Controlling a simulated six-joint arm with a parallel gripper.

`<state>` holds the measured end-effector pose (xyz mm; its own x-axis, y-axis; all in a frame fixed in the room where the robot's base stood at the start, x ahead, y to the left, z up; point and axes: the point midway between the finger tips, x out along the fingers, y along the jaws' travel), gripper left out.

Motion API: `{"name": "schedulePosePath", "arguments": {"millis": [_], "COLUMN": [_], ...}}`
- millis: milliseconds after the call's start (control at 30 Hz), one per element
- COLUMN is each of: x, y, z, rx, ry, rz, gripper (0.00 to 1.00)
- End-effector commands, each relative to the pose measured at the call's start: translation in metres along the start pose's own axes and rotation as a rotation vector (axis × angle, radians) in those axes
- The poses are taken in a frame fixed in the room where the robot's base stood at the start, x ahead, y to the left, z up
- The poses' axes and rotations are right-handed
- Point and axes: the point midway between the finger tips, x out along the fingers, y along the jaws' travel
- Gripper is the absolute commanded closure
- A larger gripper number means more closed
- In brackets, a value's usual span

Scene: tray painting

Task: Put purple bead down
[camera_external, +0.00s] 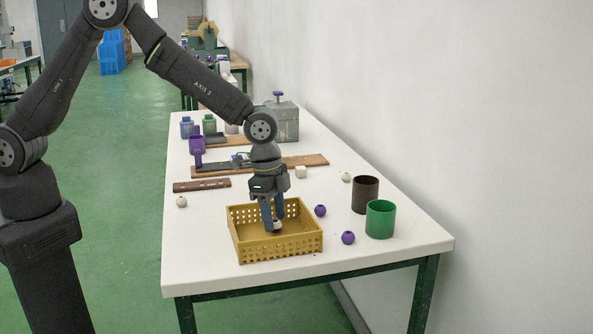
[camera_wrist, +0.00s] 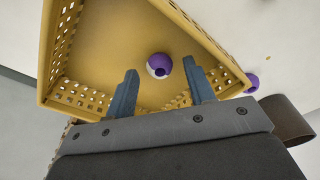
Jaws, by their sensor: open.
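The purple bead (camera_wrist: 160,65) lies inside the yellow perforated tray (camera_wrist: 45,55) in the wrist view, with a pale patch on its left side. In the external view the bead (camera_external: 277,226) shows mostly pale and is partly hidden by my fingers. My gripper (camera_wrist: 160,70) is open, its two blue-grey fingertips on either side of the bead with visible gaps. In the external view my gripper (camera_external: 273,223) points down into the tray (camera_external: 283,248). Whether the bead touches the tray floor is hard to tell.
Two purple beads (camera_external: 320,211) (camera_external: 348,238) lie right of the tray, near a dark brown cup (camera_external: 366,195) and a green cup (camera_external: 380,219). A brown strip (camera_external: 202,185) lies behind left.

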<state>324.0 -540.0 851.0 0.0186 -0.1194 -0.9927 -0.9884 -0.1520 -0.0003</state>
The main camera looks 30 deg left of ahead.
Motion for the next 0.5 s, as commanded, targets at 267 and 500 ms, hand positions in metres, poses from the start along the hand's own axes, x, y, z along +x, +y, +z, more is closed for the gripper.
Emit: {"name": "schedulePosePath", "arguments": {"millis": [267,500], "x": [-0.060,-0.100], "y": [0.000,-0.001], "z": [-0.001,0.000], "rx": [0.000,0.000], "ry": [0.004,0.002], "rz": [-0.002,-0.001], "gripper": [0.51,0.51]}}
